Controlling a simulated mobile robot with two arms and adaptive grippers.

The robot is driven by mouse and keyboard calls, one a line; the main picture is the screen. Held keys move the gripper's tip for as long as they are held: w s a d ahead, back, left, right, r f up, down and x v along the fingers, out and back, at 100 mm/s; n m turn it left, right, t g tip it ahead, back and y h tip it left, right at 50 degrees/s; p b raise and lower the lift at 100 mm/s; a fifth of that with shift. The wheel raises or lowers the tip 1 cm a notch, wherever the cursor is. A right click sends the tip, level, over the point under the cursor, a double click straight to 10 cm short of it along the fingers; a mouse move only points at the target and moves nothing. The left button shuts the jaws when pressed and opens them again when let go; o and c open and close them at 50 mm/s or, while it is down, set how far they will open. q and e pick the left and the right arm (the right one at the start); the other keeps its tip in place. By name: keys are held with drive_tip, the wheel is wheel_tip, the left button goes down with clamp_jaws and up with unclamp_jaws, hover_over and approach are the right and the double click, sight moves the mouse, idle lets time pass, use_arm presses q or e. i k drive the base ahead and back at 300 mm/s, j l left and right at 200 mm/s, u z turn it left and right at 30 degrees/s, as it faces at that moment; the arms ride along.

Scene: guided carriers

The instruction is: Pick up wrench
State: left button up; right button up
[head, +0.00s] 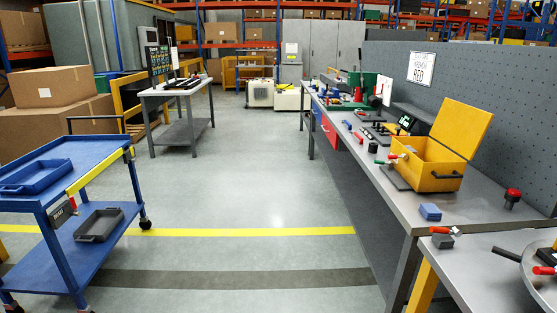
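I cannot pick out a wrench with certainty. A white sign (422,68) on the grey pegboard carries small print and the word RED. Several small tools with blue and red parts (352,131) lie on the long grey workbench (395,196) at the right, too small to name. A red-handled item (440,230) lies near the bench's front end. Another red item (543,270) is at the round metal plate at the lower right edge. Neither of my grippers shows in the head view.
An open yellow box (428,165), a blue block (430,212) and a red knob (512,194) stand on the workbench. A blue cart (95,165) with trays is at the left, a grey table (178,92) behind it. The floor between is clear.

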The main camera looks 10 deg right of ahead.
sight(359, 137)
drive_tip(key=i+z, duration=0.35)
drive_tip(key=i, duration=1.3)
drive_tip(key=i+z, duration=0.25)
drive_tip(key=i, duration=0.3)
drive_tip(key=i+j+z, duration=0.1)
drive_tip(key=i+z, duration=0.15)
drive_tip(key=i, duration=0.3)
drive_tip(key=i+j+z, duration=0.25)
drive_tip(key=i, duration=0.3)
drive_tip(key=i+z, duration=0.75)
drive_tip(key=k, duration=0.1)
